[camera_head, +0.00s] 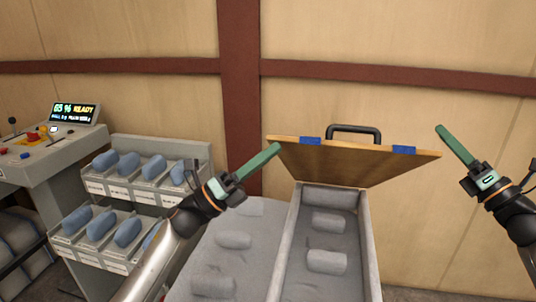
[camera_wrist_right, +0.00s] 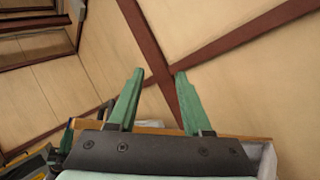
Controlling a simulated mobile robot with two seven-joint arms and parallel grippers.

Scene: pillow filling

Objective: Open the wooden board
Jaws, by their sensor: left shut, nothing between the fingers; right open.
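The wooden board (camera_head: 350,164) is raised and tilted above the far end of a long grey box (camera_head: 372,245). It has two blue tabs (camera_head: 310,141) and a black handle (camera_head: 355,131) at its upper edge. My left gripper (camera_head: 276,148) is shut and empty, its green tip at the board's upper left corner. I cannot tell whether it touches. My right gripper (camera_head: 439,128) is to the right of the board, above its right corner. In the right wrist view my right gripper (camera_wrist_right: 157,75) shows two green fingers spread apart with nothing between them.
Grey pillows (camera_head: 327,261) lie inside the box, and others (camera_head: 234,239) lie on the grey surface left of it. A rack (camera_head: 150,150) with several blue rolls and a control console (camera_head: 40,158) stand at the left. A panelled wall (camera_head: 330,35) is behind.

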